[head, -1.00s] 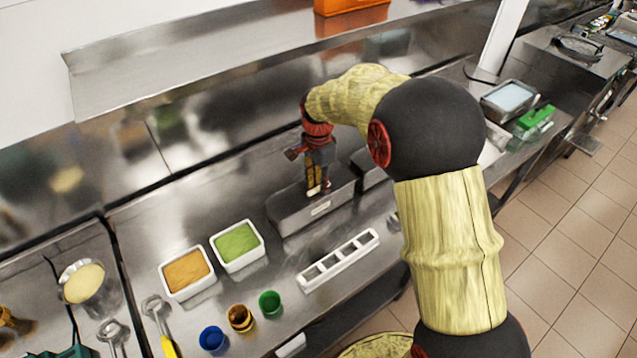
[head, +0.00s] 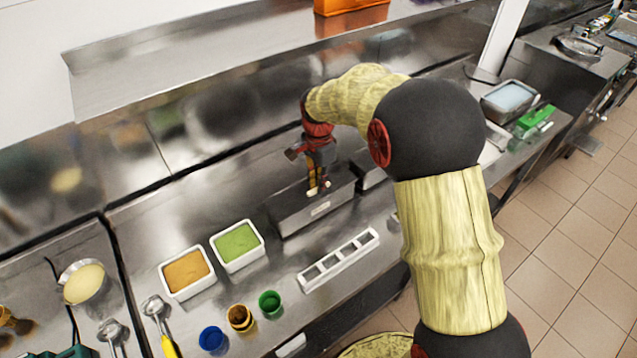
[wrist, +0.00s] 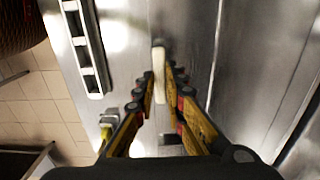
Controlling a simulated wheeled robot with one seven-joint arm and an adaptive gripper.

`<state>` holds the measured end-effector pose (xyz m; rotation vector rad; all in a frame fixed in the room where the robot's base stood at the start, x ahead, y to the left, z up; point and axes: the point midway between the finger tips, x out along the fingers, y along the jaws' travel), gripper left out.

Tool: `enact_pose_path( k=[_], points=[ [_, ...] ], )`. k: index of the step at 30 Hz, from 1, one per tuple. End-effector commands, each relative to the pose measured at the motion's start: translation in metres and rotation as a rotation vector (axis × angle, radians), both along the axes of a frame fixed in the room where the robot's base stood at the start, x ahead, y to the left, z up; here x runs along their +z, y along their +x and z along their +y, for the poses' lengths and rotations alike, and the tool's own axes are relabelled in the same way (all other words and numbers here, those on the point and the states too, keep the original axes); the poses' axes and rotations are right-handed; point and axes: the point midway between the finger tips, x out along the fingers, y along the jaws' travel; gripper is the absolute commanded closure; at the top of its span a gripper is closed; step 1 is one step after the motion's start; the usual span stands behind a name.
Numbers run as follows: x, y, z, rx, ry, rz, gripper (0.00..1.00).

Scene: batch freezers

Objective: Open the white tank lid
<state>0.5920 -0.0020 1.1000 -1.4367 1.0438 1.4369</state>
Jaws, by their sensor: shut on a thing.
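My gripper (head: 318,188) reaches down over the steel tank lid (head: 287,203) in the middle of the counter. In the wrist view, the two fingers of my gripper (wrist: 160,82) are shut on a pale, rounded bar, the lid handle (wrist: 158,56). The handle stands between the fingertips, with its far end sticking out beyond them. The lid looks seated on its tank, with no clear gap showing. My fingers hide part of the handle and of the lid around it.
A white rack with square openings (head: 338,260) lies in front of the tank. Tubs of orange (head: 187,272) and green (head: 237,245) filling stand to the left. Several small cups, one blue (head: 212,340), are at the front. A steel shelf (head: 260,40) overhangs behind.

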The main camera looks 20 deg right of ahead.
Motion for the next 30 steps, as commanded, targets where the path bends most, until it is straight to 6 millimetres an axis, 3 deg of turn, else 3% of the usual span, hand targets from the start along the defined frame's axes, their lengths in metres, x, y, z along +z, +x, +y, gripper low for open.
enact_pose_path(
  k=[13,18,30],
  points=[
    [0.015,0.01,0.004,0.002,-0.034,0.108,1.0],
    [0.027,0.025,0.008,0.0,-0.04,0.122,1.0],
    [0.028,0.034,0.011,0.0,-0.04,0.119,1.0]
  ],
)
